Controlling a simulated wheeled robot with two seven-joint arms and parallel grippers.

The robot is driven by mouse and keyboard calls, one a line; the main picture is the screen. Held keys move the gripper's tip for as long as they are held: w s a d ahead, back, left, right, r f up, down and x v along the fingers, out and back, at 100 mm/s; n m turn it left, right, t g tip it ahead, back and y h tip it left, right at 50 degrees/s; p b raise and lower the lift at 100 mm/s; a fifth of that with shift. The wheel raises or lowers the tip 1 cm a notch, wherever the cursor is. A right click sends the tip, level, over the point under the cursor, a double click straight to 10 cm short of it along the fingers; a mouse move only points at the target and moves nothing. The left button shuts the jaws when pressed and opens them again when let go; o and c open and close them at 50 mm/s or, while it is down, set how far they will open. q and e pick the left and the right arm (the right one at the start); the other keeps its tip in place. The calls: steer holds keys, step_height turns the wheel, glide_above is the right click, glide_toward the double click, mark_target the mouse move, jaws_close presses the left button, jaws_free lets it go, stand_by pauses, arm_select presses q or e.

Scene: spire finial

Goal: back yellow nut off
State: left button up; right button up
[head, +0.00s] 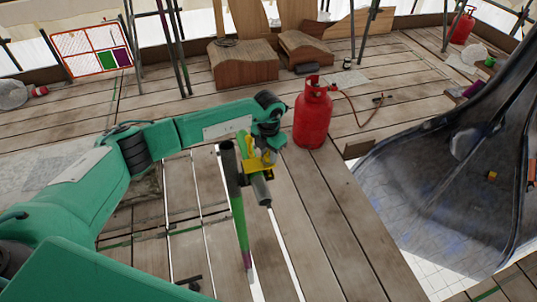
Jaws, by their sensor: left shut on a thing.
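My left gripper (259,153) is in the middle of the view, to the left of the red gas bottle. It is shut on a yellow-and-grey tool (261,189), whose grey cylinder points down and right. The fingers are small here and partly hidden. A small yellow-orange block (492,175), perhaps the yellow nut, sits on the dark curved metal shell (430,175) at the right, well apart from my left gripper. My right gripper is not in view.
A red gas bottle (313,115) with a hose stands close right of my left gripper. A dark tube and a green pole (239,222) are just left of the tool. Wooden blocks (243,65) stand behind on the plank deck (330,225). Gaps show between planks.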

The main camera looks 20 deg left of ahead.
arm_select(q)
steer(key=n+b, duration=0.2)
steer(key=n, duration=0.1)
steer(key=shift+f, duration=0.1)
steer(key=n+b, duration=0.3)
steer(key=n, duration=0.2)
steer(key=shift+w, duration=0.1)
steer(key=n+b, duration=0.2)
steer(key=n, duration=0.2)
steer(key=shift+r+n+b, duration=0.2)
steer(key=shift+n+b, duration=0.5)
steer(key=shift+n, duration=1.1)
steer(key=o, duration=1)
steer(key=shift+c, duration=0.2)
